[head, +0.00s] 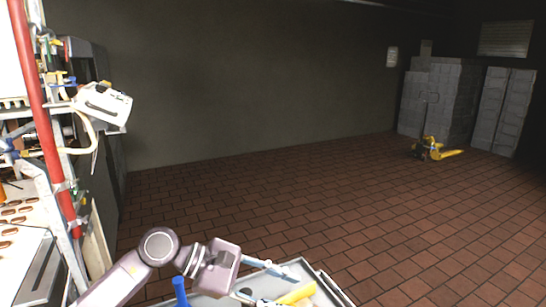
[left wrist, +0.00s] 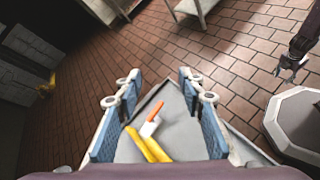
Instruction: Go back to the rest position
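My left gripper (head: 279,286) reaches in from the lower left of the head view, over a grey tray. In the left wrist view its two blue-grey fingers (left wrist: 160,76) stand wide apart with nothing between them. The tray surface lies below, beyond the fingers. My right gripper (left wrist: 288,68) shows small and dark at the right of the left wrist view, at the end of a dark arm. Its fingers look spread and I see nothing in them. It is not in the head view.
The grey tray (head: 334,286) holds a yellow item (head: 297,294) and an orange-and-white tool (left wrist: 154,118). A blue upright item (head: 180,291) stands beside my left arm. A cluttered machine with a red post (head: 48,130) is at left. A yellow pallet jack (head: 434,150) is far off; the tiled floor between is clear.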

